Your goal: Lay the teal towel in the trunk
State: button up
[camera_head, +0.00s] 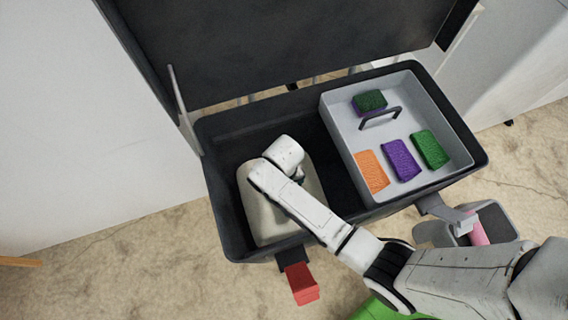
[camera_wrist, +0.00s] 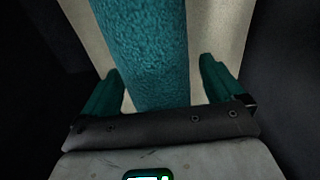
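The trunk (camera_head: 238,240) is a dark open chest with its lid raised, in the head view. A cream, rounded soft-looking thing (camera_head: 262,222) lies in its left part. My arm reaches down over it, hiding my gripper in the head view. In the wrist view the teal towel (camera_wrist: 145,45) runs as a long strip over the cream surface (camera_wrist: 217,25). My gripper (camera_wrist: 160,66) has its two teal fingers apart, one on each side of the towel, with a visible gap at the right finger. Whether the left finger touches it is unclear.
A grey tray (camera_head: 340,120) with a handle (camera_head: 380,117) fills the trunk's right part. It holds orange (camera_head: 371,172), purple (camera_head: 401,160) and green (camera_head: 429,149) blocks. A red block-like piece (camera_head: 302,284) and a grey bin (camera_head: 490,222) are at the trunk's front.

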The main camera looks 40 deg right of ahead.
jog(key=shift+o, duration=0.3)
notch_tip(320, 180, up, 13)
jog(key=p, duration=0.3)
jog(key=shift+f, duration=0.15)
dwell(0.4)
jog(key=s+d+r+n+p, duration=0.1)
jog(key=s+d+r, duration=0.3)
jog(key=s, duration=0.4)
jog(key=s+d+r+n+t+p, duration=0.1)
jog(key=s+d+r+n+p, duration=0.1)
jog(key=s+d+r+p, duration=0.2)
jog(key=s+r, duration=0.3)
jog(key=s, duration=0.1)
jog(key=shift+s+r, duration=0.25)
